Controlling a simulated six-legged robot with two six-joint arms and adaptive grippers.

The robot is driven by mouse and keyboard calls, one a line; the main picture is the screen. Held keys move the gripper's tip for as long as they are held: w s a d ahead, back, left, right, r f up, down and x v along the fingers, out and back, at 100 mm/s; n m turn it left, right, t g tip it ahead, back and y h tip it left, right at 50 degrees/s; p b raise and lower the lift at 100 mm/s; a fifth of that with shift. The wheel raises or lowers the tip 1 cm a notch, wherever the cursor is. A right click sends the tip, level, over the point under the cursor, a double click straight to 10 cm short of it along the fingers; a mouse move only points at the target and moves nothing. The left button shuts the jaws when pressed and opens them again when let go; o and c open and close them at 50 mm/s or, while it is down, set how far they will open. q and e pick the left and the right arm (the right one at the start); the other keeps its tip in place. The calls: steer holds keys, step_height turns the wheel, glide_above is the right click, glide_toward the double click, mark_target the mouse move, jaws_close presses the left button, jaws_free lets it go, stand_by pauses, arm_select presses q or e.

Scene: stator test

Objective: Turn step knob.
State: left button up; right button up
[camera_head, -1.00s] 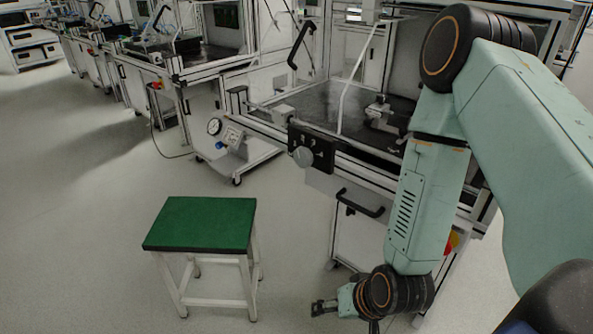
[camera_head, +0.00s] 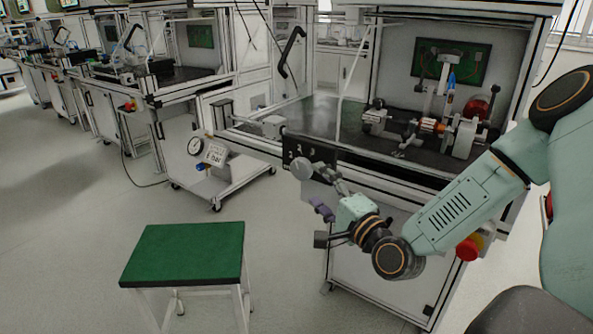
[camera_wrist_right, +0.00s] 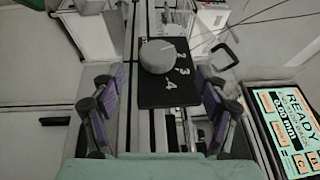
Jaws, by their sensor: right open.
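The step knob (camera_head: 301,168) is a grey round knob on a black plate (camera_head: 322,153) with white numbers, at the front edge of the test bench. My right gripper (camera_head: 331,194) is open and empty, just below and to the right of the knob in the head view. In the right wrist view the knob (camera_wrist_right: 158,55) sits on its plate (camera_wrist_right: 160,95), roughly centred between the two purple-padded fingers of my right gripper (camera_wrist_right: 160,76). The fingers appear apart from the knob. The digits 2, 3 and 4 are legible beside it. My left gripper is not in view.
A green-topped stool (camera_head: 185,255) stands at the lower left. A low trolley with a gauge (camera_head: 195,146) is left of the bench. A red button (camera_head: 468,248) is on the bench front. In the wrist view a display (camera_wrist_right: 290,115) reads READY. Open floor lies left.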

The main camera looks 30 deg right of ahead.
mark_target(302, 172)
steer(key=shift+w+f+b, duration=0.15)
steer(key=shift+w+b, duration=0.15)
steer(key=shift+w, duration=0.2)
steer(key=w+b, duration=0.2)
steer(key=w, duration=0.3)
steer(key=shift+w+b, duration=0.3)
steer(key=shift+b, duration=0.1)
steer(key=shift+w+r, duration=0.3)
steer(key=shift+w, duration=0.3)
steer(key=c, duration=1.2)
